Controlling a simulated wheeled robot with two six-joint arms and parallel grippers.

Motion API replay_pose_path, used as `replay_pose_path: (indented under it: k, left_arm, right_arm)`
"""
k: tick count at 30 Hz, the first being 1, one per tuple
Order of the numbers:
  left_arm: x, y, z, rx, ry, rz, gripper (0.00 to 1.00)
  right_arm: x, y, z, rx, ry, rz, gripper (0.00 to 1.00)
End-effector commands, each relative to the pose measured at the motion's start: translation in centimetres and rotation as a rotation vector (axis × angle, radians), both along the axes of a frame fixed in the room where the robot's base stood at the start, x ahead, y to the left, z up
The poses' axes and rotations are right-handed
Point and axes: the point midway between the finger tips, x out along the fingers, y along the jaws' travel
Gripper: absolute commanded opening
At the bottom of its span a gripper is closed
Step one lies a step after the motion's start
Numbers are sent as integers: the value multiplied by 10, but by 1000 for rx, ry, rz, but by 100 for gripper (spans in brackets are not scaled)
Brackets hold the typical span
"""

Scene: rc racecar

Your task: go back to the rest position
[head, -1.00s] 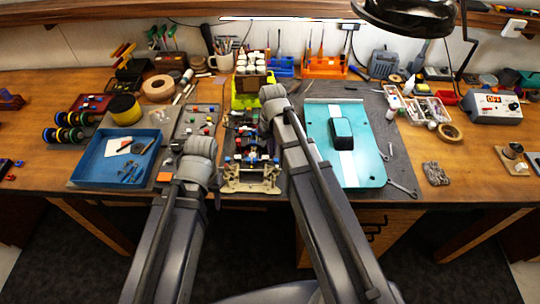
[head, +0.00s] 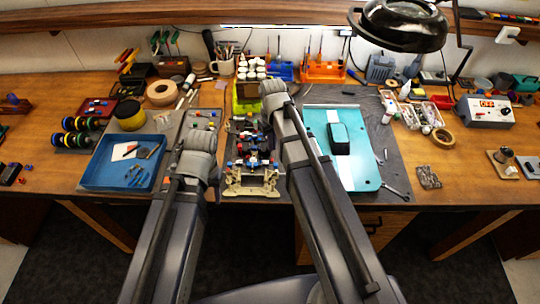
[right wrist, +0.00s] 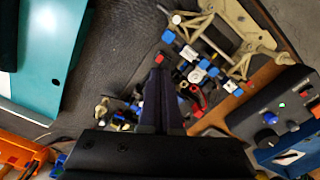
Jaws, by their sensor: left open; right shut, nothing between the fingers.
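My right arm reaches over the middle of the bench in the head view, its far end near the lime-green part (head: 272,88). In the right wrist view my right gripper (right wrist: 158,68) is shut and empty, its fingers above the dark mat. The racecar chassis (head: 250,180) lies below it on the mat; its tan frame (right wrist: 245,25) and several small coloured parts show close to the fingertips. My left gripper (head: 198,150) is left of the chassis in the head view, its fingers largely hidden by my arm.
A blue tray (head: 100,178) stands at the left. A teal panel (head: 318,118) with a black block (head: 339,136) lies to the right. A lamp (head: 405,25) hangs over the back right. A box with knobs (right wrist: 285,110) stands beside my right gripper in the wrist view.

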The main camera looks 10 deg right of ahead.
Motion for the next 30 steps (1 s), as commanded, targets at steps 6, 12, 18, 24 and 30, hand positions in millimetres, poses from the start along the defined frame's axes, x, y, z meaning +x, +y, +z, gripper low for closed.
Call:
replay_pose_path:
  k: [6, 12, 18, 24, 30]
  left_arm:
    - [0, 0, 16, 0, 0, -1, 50]
    - [0, 0, 14, 0, 0, -1, 50]
    - [0, 0, 8, 0, 0, 0, 50]
    - [0, 0, -2, 0, 0, 0, 50]
    - [0, 0, -5, 0, 0, 0, 50]
  right_arm:
    - [0, 0, 16, 0, 0, 0, 0]
    - [0, 0, 14, 0, 0, 0, 0]
    - [-31, 28, 8, -16, 9, 24, 0]
    - [-103, 81, -1, -70, 26, 68, 0]
    - [-141, 102, -4, -104, 29, 88, 0]
